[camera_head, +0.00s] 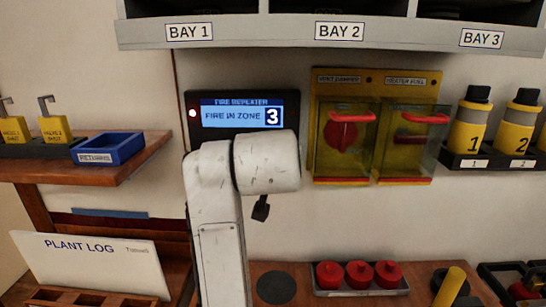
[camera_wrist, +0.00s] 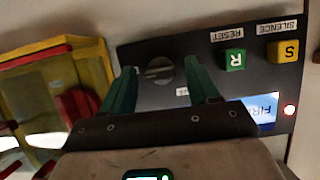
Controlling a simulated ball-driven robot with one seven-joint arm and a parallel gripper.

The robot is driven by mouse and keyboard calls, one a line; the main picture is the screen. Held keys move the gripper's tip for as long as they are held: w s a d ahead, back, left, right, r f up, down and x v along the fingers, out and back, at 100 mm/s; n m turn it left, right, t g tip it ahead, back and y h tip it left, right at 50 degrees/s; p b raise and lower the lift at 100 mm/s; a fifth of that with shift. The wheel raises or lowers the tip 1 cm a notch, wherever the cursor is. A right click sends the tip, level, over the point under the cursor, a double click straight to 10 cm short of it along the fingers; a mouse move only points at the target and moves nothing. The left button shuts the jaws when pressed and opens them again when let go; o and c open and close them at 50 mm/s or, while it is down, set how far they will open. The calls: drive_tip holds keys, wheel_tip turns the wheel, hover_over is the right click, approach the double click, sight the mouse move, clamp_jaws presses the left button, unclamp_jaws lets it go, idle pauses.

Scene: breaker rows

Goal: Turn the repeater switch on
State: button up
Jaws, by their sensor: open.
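The fire repeater panel (camera_head: 215,138) is a black wall box with a lit screen (camera_head: 237,114) reading "FIRE IN ZONE 3" and a red light at its left. My arm covers its lower right part in the head view. In the wrist view, which is upside down, the panel (camera_wrist: 210,62) shows a round dark rotary switch (camera_wrist: 159,69) with a grip bar lying roughly across the picture. My gripper (camera_wrist: 161,75) is open, its two green fingers on either side of the switch in the picture. I cannot tell whether they touch it. The small label by the switch is mostly hidden.
A green RESET button (camera_wrist: 234,60) and a yellow SILENCE button (camera_wrist: 286,51) sit beside the switch. Yellow-framed clear covers (camera_head: 345,140) with red handles stand close at the right. A shelf edge (camera_head: 260,31) runs above. A blue returns tray (camera_head: 108,148) is at the left.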

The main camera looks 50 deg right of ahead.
drive_tip(key=v, duration=1)
drive_tip(key=shift+a+b, duration=0.15)
drive_tip(key=shift+b, duration=0.2)
drive_tip(key=shift+s, duration=0.2)
